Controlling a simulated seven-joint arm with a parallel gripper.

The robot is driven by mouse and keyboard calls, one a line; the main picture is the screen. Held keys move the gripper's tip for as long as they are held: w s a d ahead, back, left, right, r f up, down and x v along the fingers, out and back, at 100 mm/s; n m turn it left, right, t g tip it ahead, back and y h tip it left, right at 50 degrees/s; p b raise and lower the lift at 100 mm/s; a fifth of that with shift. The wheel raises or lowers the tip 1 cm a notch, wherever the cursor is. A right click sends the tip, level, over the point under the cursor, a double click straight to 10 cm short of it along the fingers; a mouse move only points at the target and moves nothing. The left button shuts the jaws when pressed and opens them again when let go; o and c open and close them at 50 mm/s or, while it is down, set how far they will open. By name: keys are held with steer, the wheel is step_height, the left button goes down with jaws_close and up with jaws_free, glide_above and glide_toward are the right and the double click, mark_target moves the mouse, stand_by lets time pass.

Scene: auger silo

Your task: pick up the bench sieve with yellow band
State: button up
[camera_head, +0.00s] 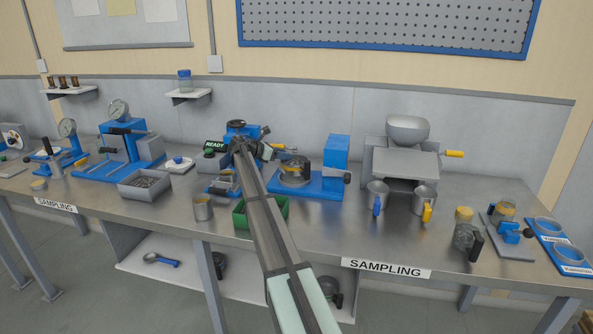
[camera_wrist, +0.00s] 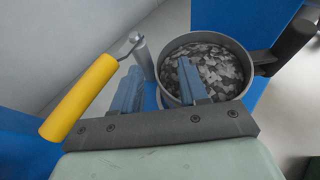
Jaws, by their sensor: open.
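A round metal pan-like vessel (camera_wrist: 163,82), which I take for the bench sieve, holds grey and black flakes in the wrist view. A black handle (camera_wrist: 292,42) sticks out at its right. No yellow band shows on the visible wall. My gripper (camera_wrist: 160,70) is open, its two blue-grey fingers straddling the near left part of the rim: the right finger overlaps the inside, the left is outside. Contact cannot be told. In the head view, what seems the same vessel (camera_head: 294,175) sits on a blue stand, just right of my arm's end.
A yellow crank handle (camera_wrist: 80,97) lies close left of my fingers, beside a grey post (camera_wrist: 142,55). A green tray (camera_head: 276,212), metal cups (camera_head: 377,196) and a hopper mill (camera_head: 405,165) share the bench.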

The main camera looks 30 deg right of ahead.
mark_target(298, 164)
steer(key=x, duration=0.3)
steer(key=shift+d+f, duration=0.1)
steer(key=shift+f, duration=0.1)
jaws_close()
stand_by(0.4)
